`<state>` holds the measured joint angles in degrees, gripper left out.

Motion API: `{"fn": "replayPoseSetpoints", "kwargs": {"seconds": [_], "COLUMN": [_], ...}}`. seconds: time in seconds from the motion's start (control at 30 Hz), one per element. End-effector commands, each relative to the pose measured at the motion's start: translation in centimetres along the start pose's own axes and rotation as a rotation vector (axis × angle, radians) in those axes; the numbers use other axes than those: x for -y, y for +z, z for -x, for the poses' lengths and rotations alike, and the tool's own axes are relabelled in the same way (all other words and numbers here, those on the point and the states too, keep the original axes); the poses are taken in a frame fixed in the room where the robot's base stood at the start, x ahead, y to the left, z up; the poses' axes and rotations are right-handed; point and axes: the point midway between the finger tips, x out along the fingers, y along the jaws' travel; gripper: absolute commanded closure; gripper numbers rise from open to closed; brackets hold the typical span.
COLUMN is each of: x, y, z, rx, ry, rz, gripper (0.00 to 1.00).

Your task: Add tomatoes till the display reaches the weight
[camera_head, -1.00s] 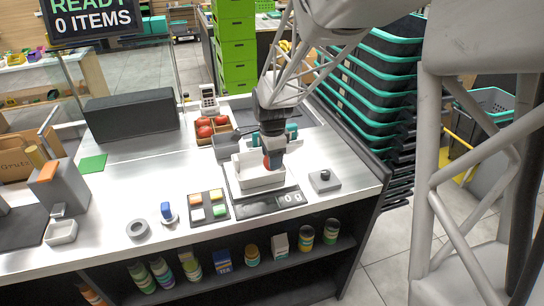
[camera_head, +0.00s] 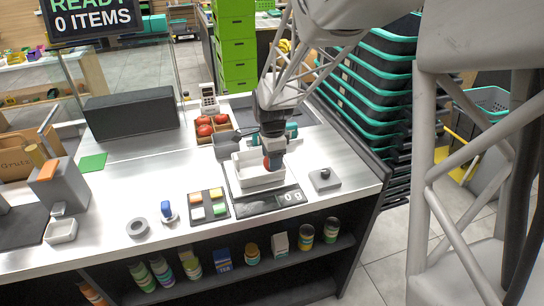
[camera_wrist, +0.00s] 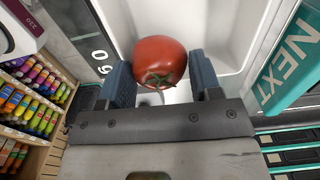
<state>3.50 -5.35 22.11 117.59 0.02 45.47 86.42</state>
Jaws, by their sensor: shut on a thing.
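My gripper (camera_wrist: 161,80) is shut on a red tomato (camera_wrist: 160,60) with a green stem, one finger on each side. In the head view the gripper (camera_head: 272,160) points down over the white tray (camera_head: 243,178), and a bit of the held tomato shows red. The wrist view shows the tray's pale floor and walls (camera_wrist: 225,30) beyond the tomato. I cannot tell the exact gap to the tray floor. The scale's display (camera_head: 291,197) reads 0 g. More tomatoes (camera_head: 205,130) lie in a wooden crate (camera_head: 193,127) behind the tray. Part of the tray inside is hidden by the gripper.
A grey block with a black knob (camera_head: 324,179) stands right of the scale. A pad with several coloured buttons (camera_head: 208,205) lies to its left. A small white device (camera_head: 208,99) stands behind the crate.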

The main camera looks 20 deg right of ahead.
Motion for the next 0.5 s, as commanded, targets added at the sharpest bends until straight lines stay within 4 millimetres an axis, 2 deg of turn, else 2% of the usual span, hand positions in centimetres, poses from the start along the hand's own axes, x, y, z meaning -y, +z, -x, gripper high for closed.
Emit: {"fn": "replayPoseSetpoints", "kwargs": {"seconds": [0.5], "x": [0.0], "y": [0.0], "z": [-0.55], "rx": [0.0], "ry": [0.0], "rz": [0.0], "gripper": [0.79]}}
